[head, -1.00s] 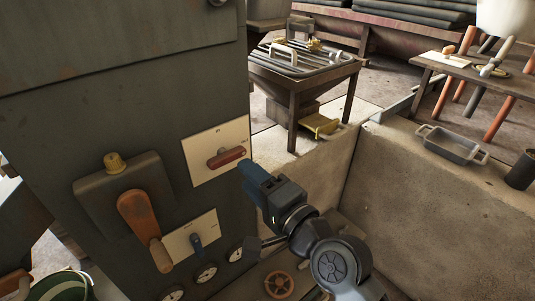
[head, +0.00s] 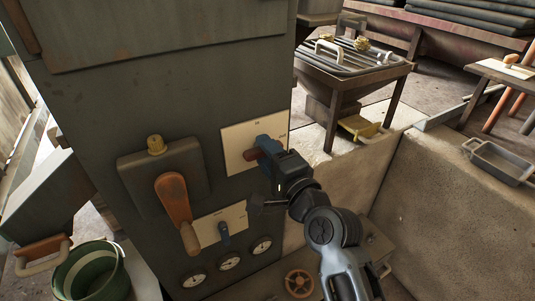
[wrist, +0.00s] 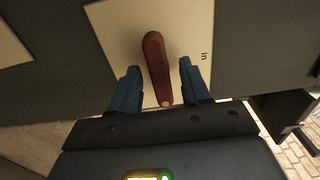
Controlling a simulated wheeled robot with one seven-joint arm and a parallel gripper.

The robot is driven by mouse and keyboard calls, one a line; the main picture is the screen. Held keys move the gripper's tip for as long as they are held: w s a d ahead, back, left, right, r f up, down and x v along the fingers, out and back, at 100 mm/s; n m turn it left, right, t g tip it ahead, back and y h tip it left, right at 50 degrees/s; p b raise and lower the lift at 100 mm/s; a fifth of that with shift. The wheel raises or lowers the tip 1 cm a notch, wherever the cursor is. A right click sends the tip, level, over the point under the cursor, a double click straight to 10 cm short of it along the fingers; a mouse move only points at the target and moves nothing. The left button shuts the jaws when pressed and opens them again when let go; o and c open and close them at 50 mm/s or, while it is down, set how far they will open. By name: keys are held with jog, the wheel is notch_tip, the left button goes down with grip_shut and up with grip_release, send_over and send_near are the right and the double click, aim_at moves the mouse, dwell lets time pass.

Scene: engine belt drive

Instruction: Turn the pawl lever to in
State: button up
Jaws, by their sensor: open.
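The red-brown lever (wrist: 157,68) is mounted on a cream plate (wrist: 196,42) on the dark cabinet. In the wrist view the plate bears the word "in" to the right of the lever. My gripper (wrist: 162,82) is open, with one blue finger on each side of the lever and a visible gap to both. In the head view my gripper (head: 267,146) is at the plate (head: 232,146) and covers most of the lever (head: 251,154); only its left end shows.
An orange lever (head: 174,198) on a grey box, a smaller plate with a dark blue lever (head: 224,233) and several dials (head: 228,262) are left of and below my gripper. A green bucket (head: 92,271) stands lower left. A low concrete wall (head: 440,190) is at right.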

grip_shut()
dwell(0.3)
jog(key=shift+f+n, duration=0.1)
jog(key=shift+n, duration=0.2)
jog(key=shift+n+b, duration=5)
jog(key=shift+n, duration=3.6)
